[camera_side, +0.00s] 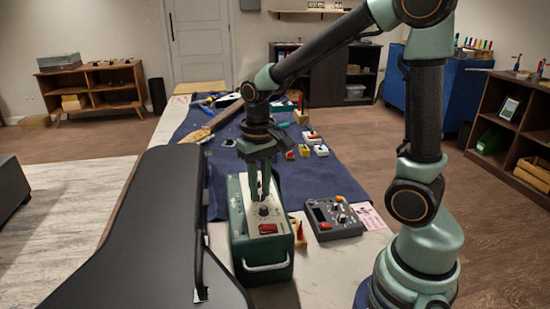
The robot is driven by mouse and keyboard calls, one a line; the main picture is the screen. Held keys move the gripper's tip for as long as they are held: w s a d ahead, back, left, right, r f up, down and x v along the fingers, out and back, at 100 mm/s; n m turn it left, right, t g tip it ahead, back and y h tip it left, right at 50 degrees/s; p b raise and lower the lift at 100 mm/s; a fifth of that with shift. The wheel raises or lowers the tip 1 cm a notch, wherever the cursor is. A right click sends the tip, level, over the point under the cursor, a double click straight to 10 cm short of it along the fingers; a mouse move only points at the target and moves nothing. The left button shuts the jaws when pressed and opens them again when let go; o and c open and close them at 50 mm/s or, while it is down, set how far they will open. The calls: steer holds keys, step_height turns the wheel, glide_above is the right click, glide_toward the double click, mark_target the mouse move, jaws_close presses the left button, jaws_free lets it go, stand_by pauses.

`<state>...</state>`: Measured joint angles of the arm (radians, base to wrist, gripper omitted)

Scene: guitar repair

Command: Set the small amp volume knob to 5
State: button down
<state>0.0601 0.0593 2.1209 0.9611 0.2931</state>
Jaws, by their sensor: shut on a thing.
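The small amp is a dark green box (239,240) with a pale control panel on top, a red switch (268,229) and a pale handle on its near end. A dark round knob (264,211) shows on the panel just in front of my fingertips. My gripper (260,197) points straight down over the panel. Its fingers are low at the panel and shut on a knob there. The fingers hide most of what they hold, so I cannot tell its pointer angle or read the scale numbers.
A black guitar case (150,235) lies close along the amp's left side. A dark pedal with several knobs (334,218) sits to the right. Small pedals (321,150) and tools lie farther back on the blue mat (335,182).

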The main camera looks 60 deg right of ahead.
steer(key=m, duration=1.1)
steer(key=c, duration=1.1)
jaws_free()
steer(key=shift+o, duration=0.2)
steer(key=n, duration=0.4)
steer(key=shift+n, duration=0.3)
steer(key=n, duration=0.4)
steer(key=shift+c, duration=0.3)
